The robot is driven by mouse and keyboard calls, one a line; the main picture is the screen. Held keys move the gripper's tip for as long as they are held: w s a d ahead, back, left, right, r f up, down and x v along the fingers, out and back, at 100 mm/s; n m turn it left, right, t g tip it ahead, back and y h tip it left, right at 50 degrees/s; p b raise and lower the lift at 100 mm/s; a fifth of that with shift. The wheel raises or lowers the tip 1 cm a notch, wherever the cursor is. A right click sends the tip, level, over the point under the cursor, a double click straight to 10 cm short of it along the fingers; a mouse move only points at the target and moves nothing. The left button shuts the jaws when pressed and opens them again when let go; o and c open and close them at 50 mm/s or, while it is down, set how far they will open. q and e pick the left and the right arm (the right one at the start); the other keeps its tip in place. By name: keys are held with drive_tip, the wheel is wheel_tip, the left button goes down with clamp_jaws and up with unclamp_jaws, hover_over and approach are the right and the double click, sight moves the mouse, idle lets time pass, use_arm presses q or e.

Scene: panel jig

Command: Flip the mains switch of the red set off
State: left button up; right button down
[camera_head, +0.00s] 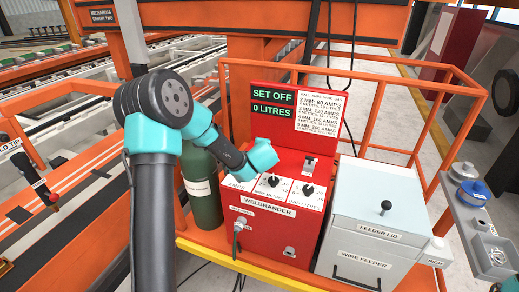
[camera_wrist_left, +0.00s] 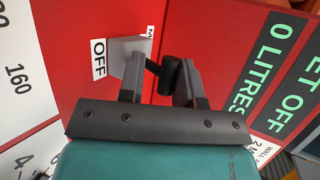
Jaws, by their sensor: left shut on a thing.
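The red set (camera_head: 270,228), labelled Welbrander, stands in the middle of the head view. Its sign (camera_head: 273,104) reads SET OFF and 0 LITRES. My left gripper (camera_head: 262,156) is over the upper panel below the sign and hides the mains switch there. In the left wrist view the mains switch shows as a grey block (camera_wrist_left: 124,47) with a black lever (camera_wrist_left: 171,74), beside an OFF label (camera_wrist_left: 99,58). The left gripper's fingers (camera_wrist_left: 160,80) are shut on the lever, one on each side. I cannot tell the lever's exact position. My right gripper is not in view.
Another lever switch (camera_head: 310,163) is right of my gripper, with dials (camera_head: 307,189) below it. A green gas bottle (camera_head: 203,190) stands left, a grey wire feeder (camera_head: 378,215) right. Orange rails (camera_head: 430,125) surround the set. A tray with spools (camera_head: 475,215) is far right.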

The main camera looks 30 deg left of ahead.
use_arm(q)
drive_tip(key=shift+f, duration=0.15)
drive_tip(key=o, duration=0.8)
drive_tip(key=shift+w+g, duration=0.1)
drive_tip(key=shift+g, duration=0.2)
